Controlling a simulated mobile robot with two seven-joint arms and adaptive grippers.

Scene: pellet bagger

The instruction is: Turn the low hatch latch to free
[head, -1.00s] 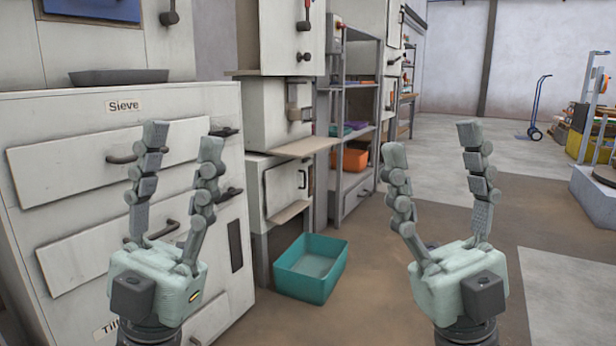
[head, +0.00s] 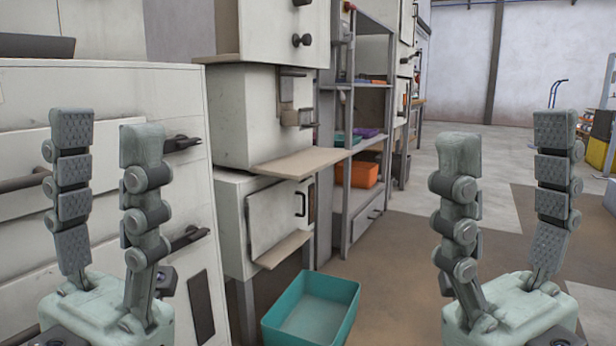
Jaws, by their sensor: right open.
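A low hatch (head: 270,228) is the pale door on the lower box left of centre, above the teal bin. A dark latch handle (head: 300,204) sits upright at the door's right edge. I cannot tell its exact setting. My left gripper (head: 107,135) is open and empty, its fingers pointing up, in front of the white drawer cabinet and left of the hatch. My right gripper (head: 505,135) is open and empty, fingers up, in front of open floor well right of the hatch. Neither gripper touches the latch.
A teal bin (head: 338,308) stands on the floor below the hatch. A tan ledge (head: 300,163) juts out above it. A shelf rack holds an orange bin (head: 361,173). The white drawer cabinet (head: 110,240) fills the left.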

